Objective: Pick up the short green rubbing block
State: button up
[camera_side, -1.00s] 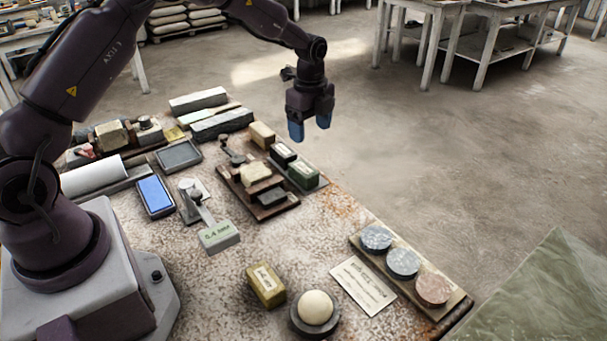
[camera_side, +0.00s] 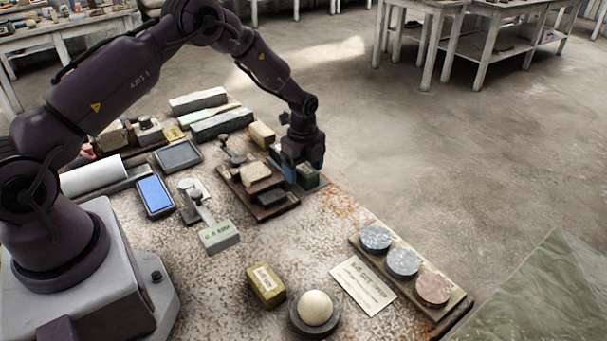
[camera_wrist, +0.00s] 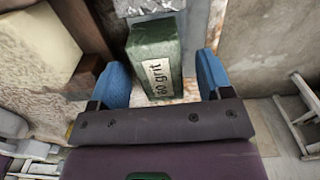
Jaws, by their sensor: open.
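The short green block (camera_side: 308,174) stands on a small board at the back right edge of the bench, partly covered by my gripper (camera_side: 303,167). In the wrist view the green block (camera_wrist: 153,50) carries a white label ending in "grit". My gripper (camera_wrist: 163,75) is open, with one blue finger to each side of the block. A gap shows between the block and the right finger; the left finger is closer, and I cannot tell if it touches.
A wooden rack (camera_side: 272,211) with a cream block (camera_side: 256,172) stands left of the green block. A tan block (camera_side: 262,134) lies behind. A pale green block (camera_side: 219,237), a plaster sphere (camera_side: 315,308) and several discs are nearer the camera. Open floor lies to the right.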

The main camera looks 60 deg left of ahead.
jog(key=shift+f, duration=0.6)
jog(key=c, duration=1.2)
jog(key=shift+o, duration=0.2)
jog(key=shift+r, duration=0.1)
jog(key=shift+r, duration=0.1)
